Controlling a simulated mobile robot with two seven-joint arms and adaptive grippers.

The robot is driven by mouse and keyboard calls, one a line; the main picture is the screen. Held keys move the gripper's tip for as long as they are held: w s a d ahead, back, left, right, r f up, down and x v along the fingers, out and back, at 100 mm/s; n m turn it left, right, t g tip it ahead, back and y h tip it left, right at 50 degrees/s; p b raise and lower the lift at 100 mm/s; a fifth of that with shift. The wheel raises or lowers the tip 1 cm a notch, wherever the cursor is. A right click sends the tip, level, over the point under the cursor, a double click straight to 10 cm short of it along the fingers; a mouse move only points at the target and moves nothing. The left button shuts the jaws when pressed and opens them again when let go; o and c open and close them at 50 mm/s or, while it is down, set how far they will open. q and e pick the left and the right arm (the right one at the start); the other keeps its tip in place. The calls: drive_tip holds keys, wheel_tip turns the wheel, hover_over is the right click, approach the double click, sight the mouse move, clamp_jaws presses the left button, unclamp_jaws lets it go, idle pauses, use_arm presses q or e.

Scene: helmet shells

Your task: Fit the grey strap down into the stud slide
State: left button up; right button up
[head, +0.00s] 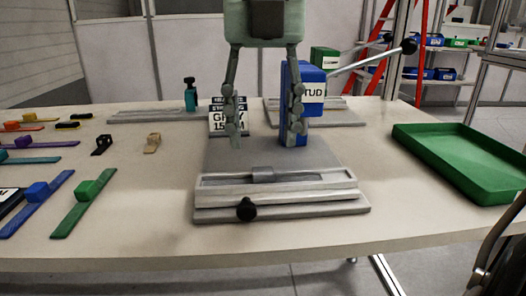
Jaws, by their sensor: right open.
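The stud slide (215,211) is a grey fixture with a black knob at the front middle of the table, below the blue press marked "STUD" (290,105). A grey strap (263,174) with a raised block in its middle lies lengthwise along the slide's channel. I cannot tell from here if it sits fully down. My right gripper (264,128) hangs above and behind the strap, fingers pointing down and wide apart, with nothing between them. One finger overlaps the press in the picture. My left gripper is not in view.
Several coloured straps with blocks, such as a green one (83,208), lie at the left. A sign reading "GREY" (216,128) stands behind the slide. A green tray (465,170) is at the right. The front table edge is clear.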

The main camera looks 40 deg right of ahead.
sight(263, 170)
wheel_tip(263, 170, up, 7)
idle(0.3)
idle(0.5)
